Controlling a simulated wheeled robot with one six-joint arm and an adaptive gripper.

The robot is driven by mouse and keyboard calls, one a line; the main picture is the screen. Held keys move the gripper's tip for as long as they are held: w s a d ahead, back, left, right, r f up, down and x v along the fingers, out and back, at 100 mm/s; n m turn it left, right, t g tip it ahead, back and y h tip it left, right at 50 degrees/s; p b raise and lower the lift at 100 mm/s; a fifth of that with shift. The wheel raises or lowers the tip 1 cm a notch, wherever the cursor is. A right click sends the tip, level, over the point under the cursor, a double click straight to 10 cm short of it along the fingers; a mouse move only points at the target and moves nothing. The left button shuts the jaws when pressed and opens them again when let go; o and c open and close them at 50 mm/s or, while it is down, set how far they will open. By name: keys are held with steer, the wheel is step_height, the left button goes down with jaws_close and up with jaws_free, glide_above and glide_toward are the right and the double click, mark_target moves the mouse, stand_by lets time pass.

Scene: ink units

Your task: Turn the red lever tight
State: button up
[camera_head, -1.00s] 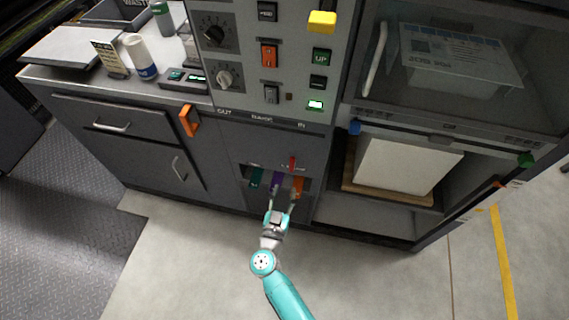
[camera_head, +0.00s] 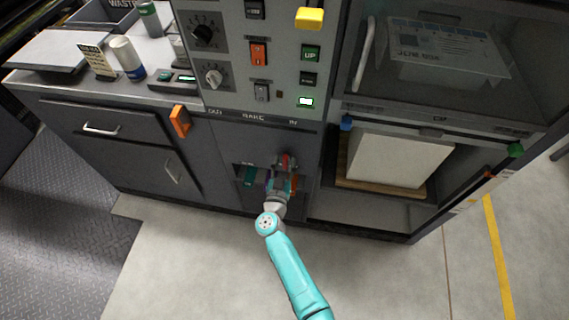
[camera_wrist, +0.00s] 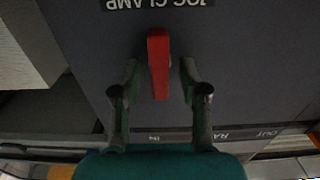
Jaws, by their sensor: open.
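The red lever (camera_wrist: 159,64) is on the dark lower front panel of the machine. In the wrist view it lies between the two open fingers of my gripper (camera_wrist: 158,85), with a gap on each side. A label reading "JOG CLAMP" (camera_wrist: 158,3), upside down, sits beside its far end. In the head view the lever (camera_head: 285,161) is a small red patch, mostly hidden by my gripper (camera_head: 285,165). Whether the fingers touch the lever cannot be told there.
An orange handle (camera_head: 180,121) sticks out at the left. A white paper stack (camera_head: 388,160) fills an open bay at the right. The floor in front is clear.

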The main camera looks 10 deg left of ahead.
jaws_close()
steer(key=m, duration=0.4)
steer(key=shift+d+m, duration=0.15)
steer(key=shift+m, duration=0.15)
steer(key=m, duration=0.4)
steer(key=shift+d+f+m, duration=0.1)
steer(key=shift+f+m, duration=0.05)
steer(key=shift+m, duration=0.15)
steer(key=m, duration=0.4)
steer(key=shift+d+f+m, duration=0.1)
steer(key=shift+m, duration=0.2)
steer(key=shift+f+m, duration=0.15)
steer(key=shift+m, duration=1.95)
